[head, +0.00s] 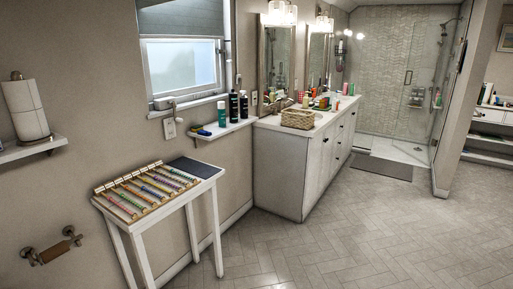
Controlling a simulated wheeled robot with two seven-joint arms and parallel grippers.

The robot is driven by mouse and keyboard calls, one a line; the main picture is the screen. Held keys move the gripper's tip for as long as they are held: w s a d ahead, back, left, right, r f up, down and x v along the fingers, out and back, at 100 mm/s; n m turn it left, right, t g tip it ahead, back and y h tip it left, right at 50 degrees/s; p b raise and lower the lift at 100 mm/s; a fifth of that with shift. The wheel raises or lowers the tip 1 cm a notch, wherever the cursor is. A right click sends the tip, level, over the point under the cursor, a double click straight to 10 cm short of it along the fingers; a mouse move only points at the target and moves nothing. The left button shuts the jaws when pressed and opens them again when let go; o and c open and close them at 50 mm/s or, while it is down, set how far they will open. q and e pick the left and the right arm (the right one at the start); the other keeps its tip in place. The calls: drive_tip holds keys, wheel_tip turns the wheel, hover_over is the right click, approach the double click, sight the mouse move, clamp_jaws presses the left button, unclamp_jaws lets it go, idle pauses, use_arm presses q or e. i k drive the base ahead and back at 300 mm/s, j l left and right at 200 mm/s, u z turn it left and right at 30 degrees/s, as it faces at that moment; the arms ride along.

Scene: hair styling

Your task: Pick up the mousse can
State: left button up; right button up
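A small white wall shelf (215,133) below the window holds several containers. A teal can or bottle with a pale top (222,114) stands upright there, beside a dark bottle (233,106) and another dark bottle (244,105) to its right. I cannot read the labels, so I cannot tell which of them is the mousse can. A small blue and yellow item (204,132) lies at the shelf's left end. Neither of my grippers shows in the head view.
A white side table (205,169) with a tray of coloured rods (146,189) stands in front of the shelf, to its left. A white vanity (288,170) with a woven basket (298,118) stands to the right. The tiled floor (370,235) is clear at centre and right.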

sight(244, 104)
drive_tip(key=i+l+z, duration=0.2)
drive_tip(key=i, duration=2.3)
drive_tip(key=j, duration=0.1)
